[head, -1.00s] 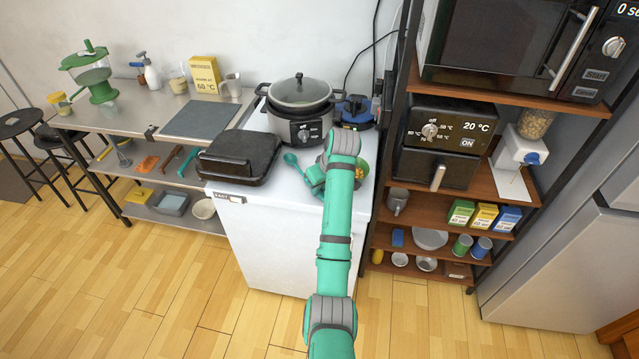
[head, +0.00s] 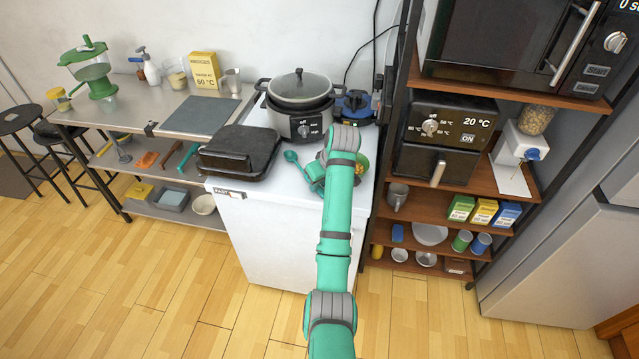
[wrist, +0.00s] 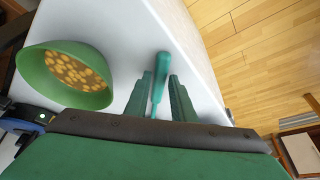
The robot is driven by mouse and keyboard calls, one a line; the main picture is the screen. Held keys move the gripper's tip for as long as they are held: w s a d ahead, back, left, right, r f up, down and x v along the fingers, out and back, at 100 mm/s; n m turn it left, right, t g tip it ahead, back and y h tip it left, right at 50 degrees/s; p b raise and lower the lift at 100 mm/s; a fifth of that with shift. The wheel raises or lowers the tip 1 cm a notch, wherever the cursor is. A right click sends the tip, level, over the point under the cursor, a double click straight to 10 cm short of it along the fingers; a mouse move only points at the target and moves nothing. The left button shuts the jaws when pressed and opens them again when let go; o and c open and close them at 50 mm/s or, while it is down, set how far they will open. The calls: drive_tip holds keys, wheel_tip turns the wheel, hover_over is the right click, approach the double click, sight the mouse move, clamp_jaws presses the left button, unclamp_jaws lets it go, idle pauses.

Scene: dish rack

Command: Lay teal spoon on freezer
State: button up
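The white freezer (head: 265,255) stands in the middle of the head view, its top also showing in the wrist view (wrist: 200,65). The teal spoon (head: 290,156) is at the freezer top in the head view, its bowl end toward the upper left. In the wrist view the spoon's handle (wrist: 160,65) lies between my fingers, and its other end is hidden below my palm. My gripper (wrist: 161,78) is low over the freezer top, with its fingers apart on either side of the handle and gaps visible. In the head view my gripper (head: 316,178) is partly hidden by my arm.
A green bowl of round yellow-brown food (wrist: 68,80) stands beside my gripper. A black closed grill (head: 240,152) covers the freezer's left part, and a lidded cooker (head: 300,105) stands behind. A brown shelf rack (head: 455,175) rises close on the right. The freezer's front strip is clear.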

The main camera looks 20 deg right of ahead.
drive_tip(key=o, duration=0.5)
drive_tip(key=shift+o, duration=0.2)
drive_tip(key=v, duration=1)
drive_tip(key=shift+r, duration=0.35)
drive_tip(key=shift+d, duration=0.1)
drive_tip(key=shift+s, duration=0.1)
idle(0.3)
